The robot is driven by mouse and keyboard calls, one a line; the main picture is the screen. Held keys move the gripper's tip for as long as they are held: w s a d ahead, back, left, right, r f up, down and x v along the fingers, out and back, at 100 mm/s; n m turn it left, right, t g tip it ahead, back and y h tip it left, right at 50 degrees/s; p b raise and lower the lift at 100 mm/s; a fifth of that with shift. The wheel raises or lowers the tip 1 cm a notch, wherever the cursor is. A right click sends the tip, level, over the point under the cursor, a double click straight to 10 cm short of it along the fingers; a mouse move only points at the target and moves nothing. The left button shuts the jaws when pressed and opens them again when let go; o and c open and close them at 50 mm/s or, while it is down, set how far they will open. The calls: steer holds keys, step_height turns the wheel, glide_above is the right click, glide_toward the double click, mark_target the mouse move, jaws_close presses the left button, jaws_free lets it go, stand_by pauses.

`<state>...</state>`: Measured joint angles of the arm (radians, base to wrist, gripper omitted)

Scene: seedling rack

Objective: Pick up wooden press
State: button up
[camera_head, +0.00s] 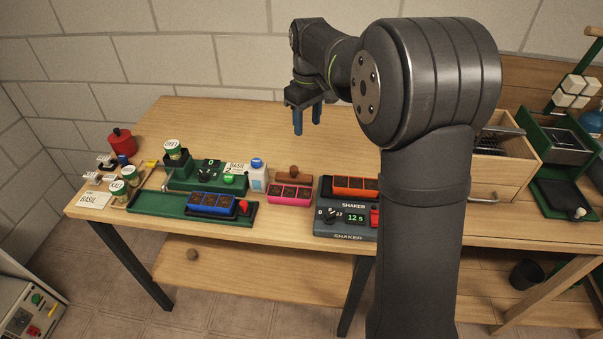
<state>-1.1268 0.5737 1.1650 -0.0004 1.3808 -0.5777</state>
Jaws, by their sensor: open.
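The wooden press (293,172) appears to be the small brown wooden piece with a rounded knob on top, standing on the table just behind the pink seedling tray (289,193). Its lower front is partly hidden by that tray. My gripper (312,130) is open and empty, with blue fingers pointing down. It hangs in the air above the table, above and slightly right of the press in the picture, not touching it.
A shaker (346,218) with an orange tray (355,186) stands right of the press. Left are a white bottle (258,176), a green machine (200,178) and a blue tray (212,203). Several labelled cups stand farther left. The table's back left is clear.

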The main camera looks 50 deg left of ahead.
steer(key=s+a+f+m, duration=0.1)
steer(key=s+a, duration=0.1)
steer(key=a, duration=0.2)
glide_toward(294, 168)
steer(key=shift+m, duration=0.3)
steer(key=f, duration=0.3)
steer(key=a+f, duration=0.1)
steer(key=f, duration=0.1)
steer(key=shift+s, duration=0.2)
steer(key=shift+w+d+f, duration=0.1)
steer(key=shift+d+f, duration=0.1)
steer(key=shift+f, duration=1.15)
steer(key=shift+w+d+f, duration=0.1)
steer(key=shift+d+f, duration=0.05)
steer(key=shift+f, duration=1.2)
jaws_close()
steer(key=shift+r, duration=0.15)
